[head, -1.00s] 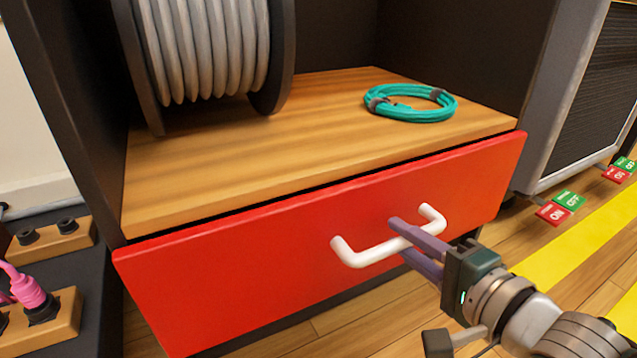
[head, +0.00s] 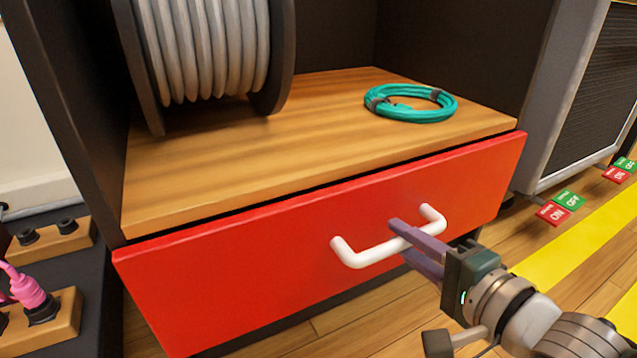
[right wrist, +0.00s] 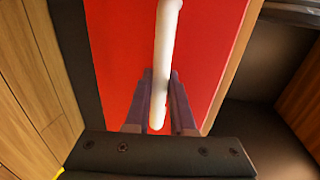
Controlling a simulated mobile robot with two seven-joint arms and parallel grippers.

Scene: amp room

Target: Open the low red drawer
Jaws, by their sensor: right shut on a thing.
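The low red drawer (head: 230,275) sits below a wooden shelf in a dark cabinet, its front flush or nearly flush under the shelf. Its white bar handle (head: 365,256) is on the right half of the front. My right gripper (head: 400,240) has its purple fingers above and below the handle bar, shut on it near the handle's right part. In the right wrist view, the white handle (right wrist: 166,50) runs between the two fingers (right wrist: 158,105), with the red front behind. My left gripper is not in view.
A large grey cable reel (head: 205,50) and a coiled teal cable (head: 412,104) rest on the wooden shelf (head: 300,130). Wooden socket blocks (head: 60,240) with a pink plug are at left. An amplifier (head: 575,90) stands at right. Wooden floor lies in front.

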